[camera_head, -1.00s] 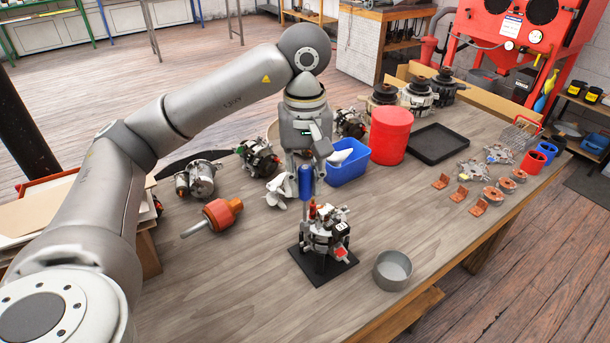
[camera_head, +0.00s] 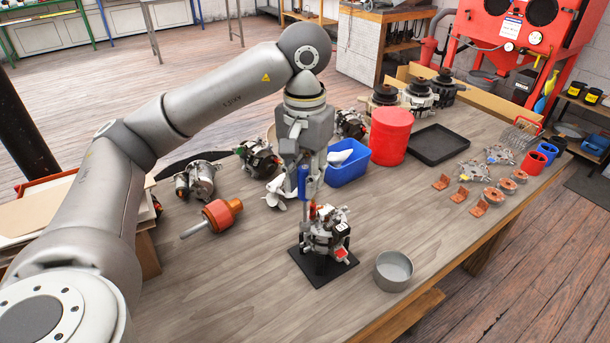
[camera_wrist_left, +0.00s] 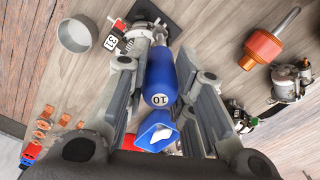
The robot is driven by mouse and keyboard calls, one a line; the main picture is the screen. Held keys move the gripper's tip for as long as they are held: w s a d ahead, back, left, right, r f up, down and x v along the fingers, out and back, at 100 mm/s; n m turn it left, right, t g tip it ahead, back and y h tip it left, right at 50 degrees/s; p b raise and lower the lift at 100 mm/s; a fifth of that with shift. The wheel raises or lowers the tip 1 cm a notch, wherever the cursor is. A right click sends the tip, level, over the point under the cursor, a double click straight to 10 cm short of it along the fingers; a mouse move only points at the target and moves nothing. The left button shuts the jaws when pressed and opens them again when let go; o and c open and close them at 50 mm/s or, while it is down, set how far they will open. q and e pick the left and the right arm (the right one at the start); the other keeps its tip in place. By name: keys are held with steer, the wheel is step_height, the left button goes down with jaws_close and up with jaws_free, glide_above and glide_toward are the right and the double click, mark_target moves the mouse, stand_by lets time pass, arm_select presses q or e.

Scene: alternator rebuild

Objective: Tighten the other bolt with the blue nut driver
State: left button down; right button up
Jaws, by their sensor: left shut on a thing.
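The blue nut driver (camera_head: 303,182) is upright in my left gripper (camera_head: 306,170), its shaft pointing down at the alternator (camera_head: 325,232). In the left wrist view the driver's blue handle (camera_wrist_left: 160,80), marked 10, sits between the fingers of my left gripper (camera_wrist_left: 163,80). The alternator stands on a black base plate (camera_head: 337,272) and has a red part and a white label. It also shows in the left wrist view (camera_wrist_left: 135,40), beyond the handle. The driver's tip and the bolt under it are too small to tell apart. My right gripper is not in view.
A grey metal bowl (camera_head: 393,270) stands right of the alternator. A blue bin (camera_head: 347,168), red canister (camera_head: 390,135) and black tray (camera_head: 438,144) stand behind. Copper parts (camera_head: 460,194) lie right. The front left tabletop is clear.

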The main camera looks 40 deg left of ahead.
arm_select(q)
steer(key=m, duration=0.3)
steer(key=shift+m, duration=0.4)
steer(key=m, duration=0.3)
steer(key=shift+f, duration=0.1)
steer(key=shift+r, duration=0.2)
